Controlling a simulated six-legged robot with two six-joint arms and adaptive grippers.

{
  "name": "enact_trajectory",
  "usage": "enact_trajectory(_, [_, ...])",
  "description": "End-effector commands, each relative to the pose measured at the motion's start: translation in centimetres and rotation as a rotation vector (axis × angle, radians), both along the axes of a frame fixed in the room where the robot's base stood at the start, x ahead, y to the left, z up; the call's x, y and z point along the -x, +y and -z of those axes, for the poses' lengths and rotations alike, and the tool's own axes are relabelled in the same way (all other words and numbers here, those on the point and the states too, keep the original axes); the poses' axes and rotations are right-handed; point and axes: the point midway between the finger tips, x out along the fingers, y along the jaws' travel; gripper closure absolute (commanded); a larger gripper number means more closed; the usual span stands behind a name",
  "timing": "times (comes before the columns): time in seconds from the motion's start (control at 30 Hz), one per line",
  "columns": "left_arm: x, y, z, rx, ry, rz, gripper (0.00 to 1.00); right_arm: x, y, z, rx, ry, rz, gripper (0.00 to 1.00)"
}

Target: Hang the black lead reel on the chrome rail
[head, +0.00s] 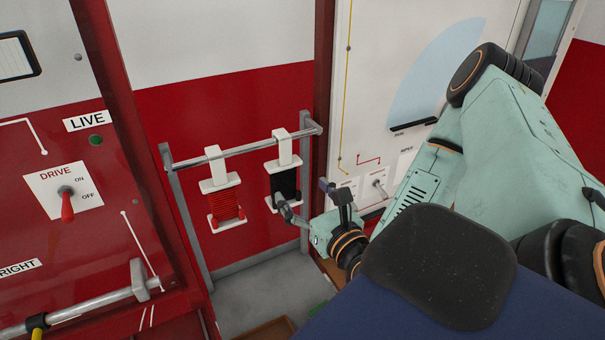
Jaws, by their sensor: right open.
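The chrome rail (245,147) runs across two grey posts in front of the red wall. The black lead reel (285,184), black winding between white end plates, hangs from the rail's right part by its white hook. My right gripper (313,202) is open just right of the reel's lower part. One finger overlaps the reel's lower end in the picture; I cannot tell if it touches. The gripper hides part of that lower end. My left gripper is not in view.
A red lead reel (224,203) hangs on the rail to the left of the black one. A red panel with a drive switch (67,204) stands at left. A white panel (385,75) stands behind my right arm. Grey floor shows below the rail.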

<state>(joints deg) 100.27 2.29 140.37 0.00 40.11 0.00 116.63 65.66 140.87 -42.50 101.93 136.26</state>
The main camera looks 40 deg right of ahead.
Motion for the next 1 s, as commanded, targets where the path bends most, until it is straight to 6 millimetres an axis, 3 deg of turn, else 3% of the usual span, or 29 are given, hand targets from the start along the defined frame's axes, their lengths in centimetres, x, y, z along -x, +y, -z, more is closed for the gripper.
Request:
enact_trajectory(0.23, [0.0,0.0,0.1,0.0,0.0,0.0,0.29,-0.3,0.3,1.7,0.004,0.004,-0.027,0.19])
enact_trajectory(0.5, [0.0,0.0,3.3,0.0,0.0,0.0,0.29,-1.4,-0.2,5.8,0.001,-0.001,-0.037,0.19])
enact_trajectory(1.0, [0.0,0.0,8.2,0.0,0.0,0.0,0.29,-3.1,-0.9,10.5,-0.001,-0.001,-0.037,0.19])
